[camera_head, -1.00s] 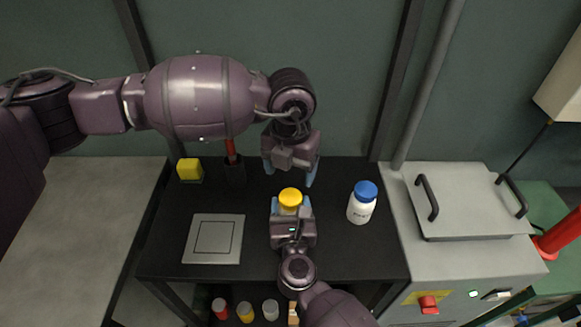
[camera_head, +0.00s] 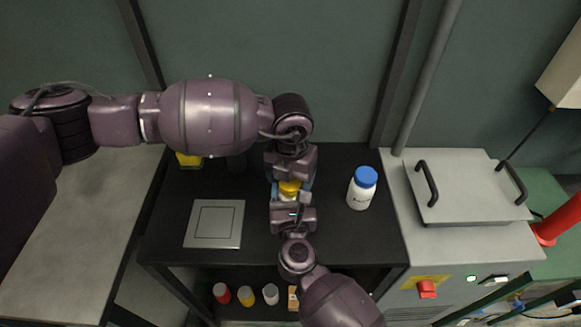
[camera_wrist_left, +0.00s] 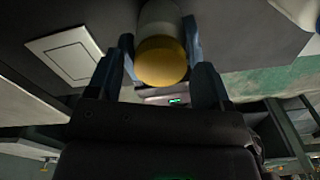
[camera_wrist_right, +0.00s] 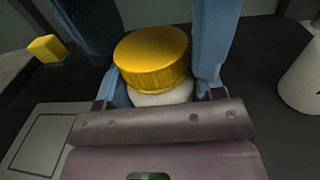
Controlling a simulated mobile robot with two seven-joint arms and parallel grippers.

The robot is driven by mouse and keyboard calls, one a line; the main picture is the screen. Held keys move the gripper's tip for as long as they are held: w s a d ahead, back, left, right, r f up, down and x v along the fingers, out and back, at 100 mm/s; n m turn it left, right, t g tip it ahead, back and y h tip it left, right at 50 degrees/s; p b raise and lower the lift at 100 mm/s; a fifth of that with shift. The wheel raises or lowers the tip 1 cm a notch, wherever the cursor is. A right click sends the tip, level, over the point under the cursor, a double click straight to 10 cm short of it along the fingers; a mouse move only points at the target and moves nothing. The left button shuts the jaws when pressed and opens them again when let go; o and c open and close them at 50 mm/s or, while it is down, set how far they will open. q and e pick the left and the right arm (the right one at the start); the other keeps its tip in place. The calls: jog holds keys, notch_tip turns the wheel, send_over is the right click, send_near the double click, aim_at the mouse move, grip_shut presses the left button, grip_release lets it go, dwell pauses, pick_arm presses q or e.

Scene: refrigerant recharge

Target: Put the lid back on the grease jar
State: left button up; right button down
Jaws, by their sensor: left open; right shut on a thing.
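The grease jar is a small white jar (camera_wrist_right: 160,97) with a yellow lid (camera_head: 289,187) on its top. Whether the lid is screwed tight I cannot tell. My right gripper (camera_head: 291,200) is shut on the jar's white body, which shows beyond the lid in the left wrist view (camera_wrist_left: 158,18). My left gripper (camera_head: 290,182) is open, its blue fingers on either side of the lid (camera_wrist_left: 161,62). In the right wrist view the lid (camera_wrist_right: 152,57) sits between those fingers, and the right fingers are lower, beside the jar body.
A white bottle with a blue cap (camera_head: 362,188) stands to the right on the black table (camera_head: 340,235). A grey square plate (camera_head: 214,223) lies to the left. A yellow block (camera_wrist_right: 47,48) is at the back left. Capped bottles (camera_head: 246,296) stand on the lower shelf.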

pick_arm(q)
jog(key=shift+f, duration=0.25)
jog(key=shift+c, duration=0.4)
jog(key=c, duration=0.9)
jog(key=shift+o, duration=0.2)
jog(key=shift+m, duration=1.6)
jog(key=o, duration=1)
jog(key=shift+s+d, duration=0.1)
